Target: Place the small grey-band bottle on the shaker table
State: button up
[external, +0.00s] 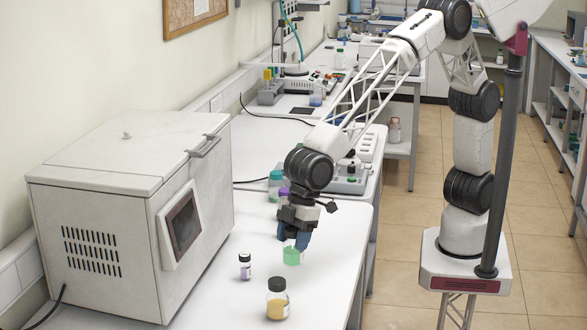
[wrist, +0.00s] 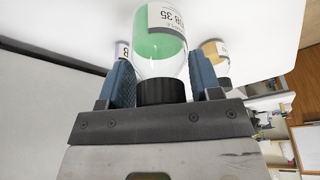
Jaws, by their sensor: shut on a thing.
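My gripper (external: 295,238) is shut on a clear bottle with green liquid (external: 291,256), low over the near bench. In the wrist view the green bottle (wrist: 160,42) has a black cap towards my palm and a white printed label; the blue fingers flank it. I cannot tell whether its base touches the bench. A small dark-capped bottle (external: 245,267) with a pale, purplish label stands to the left.
A yellow-filled, dark-capped bottle (external: 278,300) stands in front of my gripper. A teal-capped bottle (external: 275,188) and a purple-capped bottle (external: 283,194) stand behind it. A large white box machine (external: 120,220) fills the left of the bench. The bench's right front is clear.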

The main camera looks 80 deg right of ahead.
jog(key=d+r+m, duration=0.3)
jog(key=d, duration=0.8)
jog(key=s+d+f+m+h, duration=0.1)
jog(key=s+d, duration=0.4)
jog(key=d, duration=0.5)
jog(key=s+d+m+t+h, duration=0.1)
jog(key=s+d+m, duration=0.3)
jog(key=d, duration=0.6)
jog(key=s+d+f+m, duration=0.1)
jog(key=s+d+m, duration=0.2)
jog(key=s+d, duration=0.3)
jog(key=d, duration=0.4)
jog(key=shift+s+d+f+h, duration=0.3)
jog(key=shift+f+h, duration=0.05)
jog(key=shift+h, duration=0.05)
jog(key=shift+w+a, duration=0.1)
jog(key=shift+w, duration=0.05)
jog(key=w+a+f, duration=0.1)
jog(key=w+a, duration=0.7)
jog(key=w, duration=0.5)
jog(key=shift+a+f, duration=0.25)
jog(key=shift+w, duration=0.1)
jog(key=shift+f, duration=1.75)
jog(key=shift+f, duration=0.1)
